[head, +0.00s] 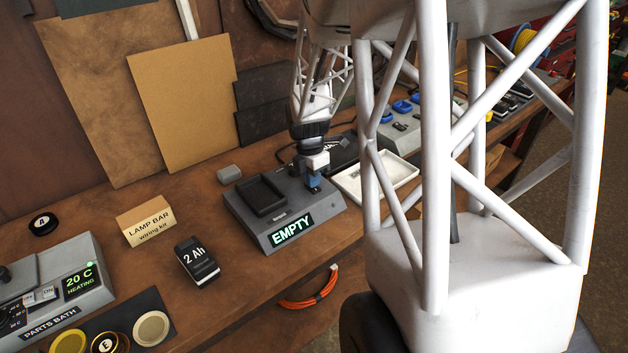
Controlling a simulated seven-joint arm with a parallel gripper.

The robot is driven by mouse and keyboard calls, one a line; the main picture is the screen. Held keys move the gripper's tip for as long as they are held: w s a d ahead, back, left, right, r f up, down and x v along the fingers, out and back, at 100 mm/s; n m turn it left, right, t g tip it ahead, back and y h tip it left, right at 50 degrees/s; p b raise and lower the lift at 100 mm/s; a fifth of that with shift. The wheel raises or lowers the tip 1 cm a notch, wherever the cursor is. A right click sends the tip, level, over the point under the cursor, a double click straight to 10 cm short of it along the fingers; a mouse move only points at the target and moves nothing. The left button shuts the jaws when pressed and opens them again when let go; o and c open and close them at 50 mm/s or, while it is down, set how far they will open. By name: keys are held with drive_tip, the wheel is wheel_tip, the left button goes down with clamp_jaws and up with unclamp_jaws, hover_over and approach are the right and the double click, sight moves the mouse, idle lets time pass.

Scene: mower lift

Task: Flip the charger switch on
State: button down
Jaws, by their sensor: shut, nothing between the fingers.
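The charger (262,232) is a grey box on the bench with a dark, empty bay (261,195) on top and a lit display (292,231) reading EMPTY on its front. My gripper (314,187) points down over the right part of the charger's top, its fingers shut with nothing between them. The fingertips are at or just above the surface; I cannot tell whether they touch. No switch is visible on the charger; the gripper covers that part of the top. A black battery (197,260) marked 2 Ah stands on the bench left of the charger.
A parts bath (75,292) reading 20 C HEATING is at the lower left. A LAMP BAR wiring kit box (147,222) stands behind the battery. A white tray (397,178) lies right of the charger. My arm hides much of the right side.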

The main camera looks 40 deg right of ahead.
sight(316, 190)
drive_tip(key=shift+r, duration=0.15)
wheel_tip(316, 190, up, 14)
drive_tip(key=s, duration=0.1)
drive_tip(key=shift+s, duration=0.35)
idle(0.5)
drive_tip(key=shift+f, duration=0.2)
drive_tip(key=s+a+r+m+t, duration=0.2)
drive_tip(key=s+a+m, duration=0.7)
drive_tip(key=a, duration=0.4)
drive_tip(key=s+a+r+m+t, duration=0.2)
drive_tip(key=s+a+r+m, duration=0.1)
drive_tip(key=s+a+m, duration=0.6)
drive_tip(key=shift+s+a+r, duration=0.15)
drive_tip(key=shift+a+r, duration=0.2)
drive_tip(key=shift+a, duration=1.85)
idle(1.7)
